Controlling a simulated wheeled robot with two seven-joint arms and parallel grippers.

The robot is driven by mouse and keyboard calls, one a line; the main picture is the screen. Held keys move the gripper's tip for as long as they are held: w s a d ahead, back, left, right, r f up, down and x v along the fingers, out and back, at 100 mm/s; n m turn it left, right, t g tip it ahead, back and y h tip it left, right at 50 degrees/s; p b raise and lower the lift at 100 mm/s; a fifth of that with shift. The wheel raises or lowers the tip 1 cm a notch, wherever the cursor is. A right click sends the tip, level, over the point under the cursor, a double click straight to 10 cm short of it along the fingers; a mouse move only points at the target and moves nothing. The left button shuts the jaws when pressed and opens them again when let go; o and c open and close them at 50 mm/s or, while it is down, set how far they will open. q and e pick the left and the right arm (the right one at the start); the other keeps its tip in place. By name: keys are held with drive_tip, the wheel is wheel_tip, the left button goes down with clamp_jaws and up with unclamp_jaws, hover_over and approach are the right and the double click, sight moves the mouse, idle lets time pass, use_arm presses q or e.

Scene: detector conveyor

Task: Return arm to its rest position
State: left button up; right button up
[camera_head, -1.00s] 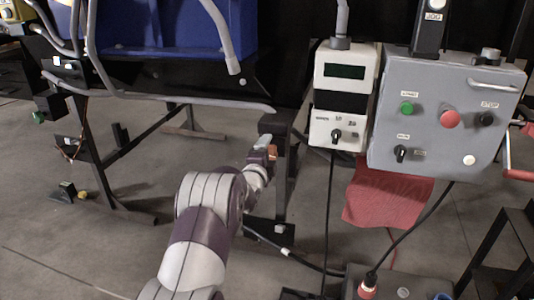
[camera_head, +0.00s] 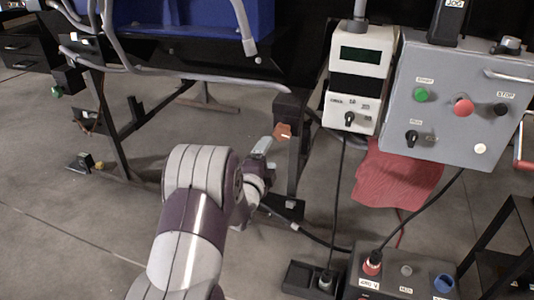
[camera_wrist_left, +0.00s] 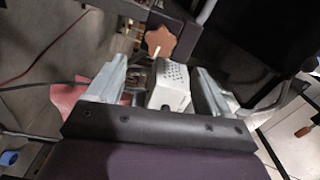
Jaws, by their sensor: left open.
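My left arm (camera_head: 190,225) reaches in from the bottom of the head view, bent at a purple and white joint. My left gripper (camera_head: 262,147) is small and partly hidden by the wrist, just left of and below an orange star knob (camera_head: 282,131). In the left wrist view the gripper (camera_wrist_left: 160,68) has its two grey fingers spread apart. A white box with a perforated face (camera_wrist_left: 173,85) shows between the fingers; no finger visibly touches it. The orange knob (camera_wrist_left: 160,38) appears beyond the fingertips. My right gripper is in neither view.
A grey control panel (camera_head: 450,130) and a white display box (camera_head: 358,75) stand at the right. A blue bin (camera_head: 190,30) sits on a black frame at the back. Cables, a red cloth (camera_head: 395,180) and a socket box (camera_head: 400,275) lie at lower right.

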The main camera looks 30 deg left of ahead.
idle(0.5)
use_arm(q)
drive_tip(key=s+d+f+n+g+h, duration=0.1)
drive_tip(key=s+f+n+g, duration=0.5)
drive_tip(key=f+n+g, duration=0.4)
drive_tip(key=s+d+r+n+g+h+p, duration=0.15)
drive_tip(key=s+d+n+g+h, duration=0.35)
drive_tip(key=s+d, duration=1.25)
wheel_tip(320, 180, up, 39)
drive_tip(key=m+g+y+p, duration=0.1)
drive_tip(key=p, duration=3.6)
drive_tip(key=shift+d+m+y, duration=0.3)
drive_tip(key=shift+d, duration=0.1)
